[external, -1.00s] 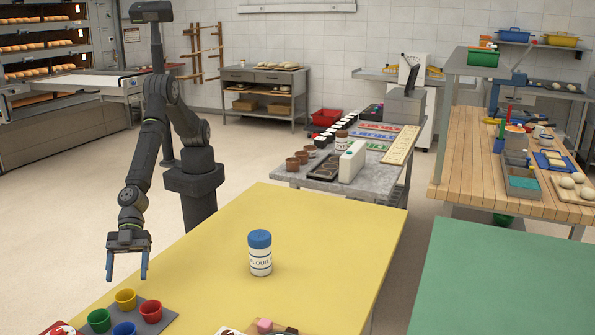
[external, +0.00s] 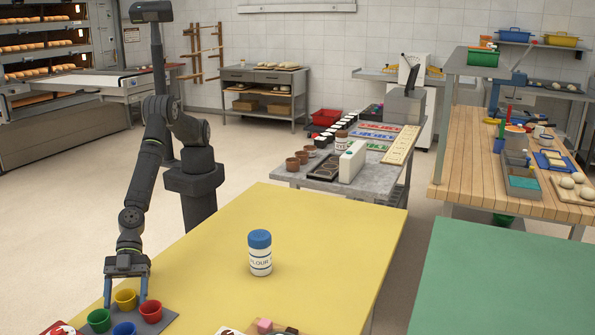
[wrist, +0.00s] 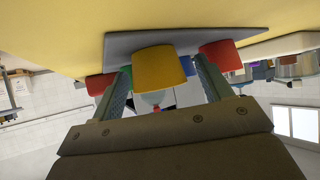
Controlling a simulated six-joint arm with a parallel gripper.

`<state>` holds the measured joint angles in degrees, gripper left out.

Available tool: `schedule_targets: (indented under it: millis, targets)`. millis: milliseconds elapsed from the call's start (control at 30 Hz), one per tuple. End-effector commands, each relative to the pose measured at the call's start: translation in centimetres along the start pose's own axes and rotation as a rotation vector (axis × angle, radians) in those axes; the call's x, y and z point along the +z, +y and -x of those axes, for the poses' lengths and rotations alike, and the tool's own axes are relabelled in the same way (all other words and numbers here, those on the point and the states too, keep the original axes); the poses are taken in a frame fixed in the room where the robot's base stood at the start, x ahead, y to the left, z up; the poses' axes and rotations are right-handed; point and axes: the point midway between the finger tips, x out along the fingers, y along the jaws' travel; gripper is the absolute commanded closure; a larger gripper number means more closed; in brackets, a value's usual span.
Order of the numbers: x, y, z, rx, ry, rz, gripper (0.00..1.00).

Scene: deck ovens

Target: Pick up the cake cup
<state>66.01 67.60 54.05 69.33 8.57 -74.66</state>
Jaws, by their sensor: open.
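Small cups sit on a grey tray (external: 173,316) at the front edge of the yellow table: a yellow cup (external: 125,301), a red cup (external: 151,312), a green cup (external: 99,321) and a blue cup (external: 124,329). My gripper (external: 125,300) is low over the tray, open, with its fingers pointing down either side of the yellow cup. In the wrist view, the yellow cup (wrist: 159,68) shows between the two fingers (wrist: 163,80), with gaps on both sides. Other cups are partly hidden behind it and the fingers. Which cup is the cake cup cannot be told.
A white flour jar with a blue lid (external: 260,254) stands right of the tray. A pink block (external: 264,325) and cards lie at the front edge.

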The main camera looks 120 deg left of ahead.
Motion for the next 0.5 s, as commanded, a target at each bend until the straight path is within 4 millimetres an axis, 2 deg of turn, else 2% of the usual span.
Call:
schedule_targets:
  millis: [200, 267, 433, 500]
  targets:
    - [0.04, -0.01, -0.05, 0.0, -0.001, 0.0, 0.28]
    - [0.04, 0.0, -0.04, 0.0, -0.001, 0.0, 0.38]
    - [0.05, 0.0, -0.04, 0.0, -0.001, 0.0, 0.71]
    - [0.04, 0.0, -0.03, 0.0, -0.001, 0.0, 0.76]
